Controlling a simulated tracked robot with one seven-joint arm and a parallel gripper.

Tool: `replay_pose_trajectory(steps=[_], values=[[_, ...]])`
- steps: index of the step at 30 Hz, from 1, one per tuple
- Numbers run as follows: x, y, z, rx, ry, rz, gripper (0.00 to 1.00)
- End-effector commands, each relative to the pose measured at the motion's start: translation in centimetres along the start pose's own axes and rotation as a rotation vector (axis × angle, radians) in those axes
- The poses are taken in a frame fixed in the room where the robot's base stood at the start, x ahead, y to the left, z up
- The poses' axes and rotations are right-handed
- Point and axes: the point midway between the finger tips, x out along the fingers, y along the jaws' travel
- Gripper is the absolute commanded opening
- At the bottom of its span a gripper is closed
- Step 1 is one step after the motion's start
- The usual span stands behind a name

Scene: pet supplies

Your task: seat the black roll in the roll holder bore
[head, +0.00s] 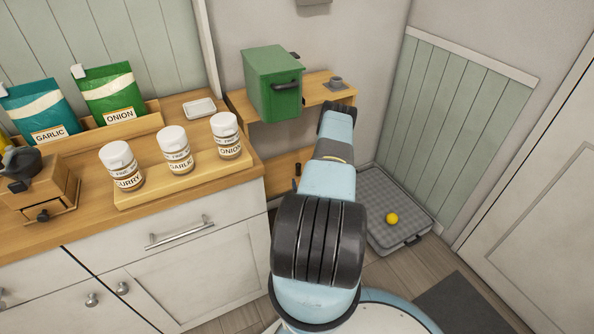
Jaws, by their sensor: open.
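A small black upright piece (297,171) shows at the lower wooden shelf, just left of my arm. It may be the black roll, but it is too small and partly covered to be sure. A small grey fitting with a round top (336,83) sits on the upper wooden shelf; it may be the roll holder, and its bore cannot be made out. My light-blue arm reaches forward through the middle of the view and hides part of the lower shelf. My gripper is hidden behind the arm, so its fingers and their place relative to these pieces do not show.
A green box (272,84) stands on the upper shelf (318,91). The counter at left carries several jars on a wooden tray (190,184), seed pouches and a wooden grinder (40,186). A grey floor tray (377,196) holds a yellow ball (391,218).

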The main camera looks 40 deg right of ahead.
Motion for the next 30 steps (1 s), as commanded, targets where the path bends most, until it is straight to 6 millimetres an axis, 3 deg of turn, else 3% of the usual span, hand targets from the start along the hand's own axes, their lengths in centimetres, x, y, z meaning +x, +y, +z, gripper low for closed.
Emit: replay_pose_trajectory(steps=[7, 16, 24, 30], values=[[4.2, -0.1, 0.0, 0.000, 0.001, -0.001, 0.59], [6.1, -0.1, 0.1, 0.001, -0.001, -0.001, 0.59], [9.6, 0.2, 0.3, 0.000, 0.001, -0.001, 0.59], [10.8, 0.2, 0.3, 0.000, -0.001, -0.001, 0.59]])
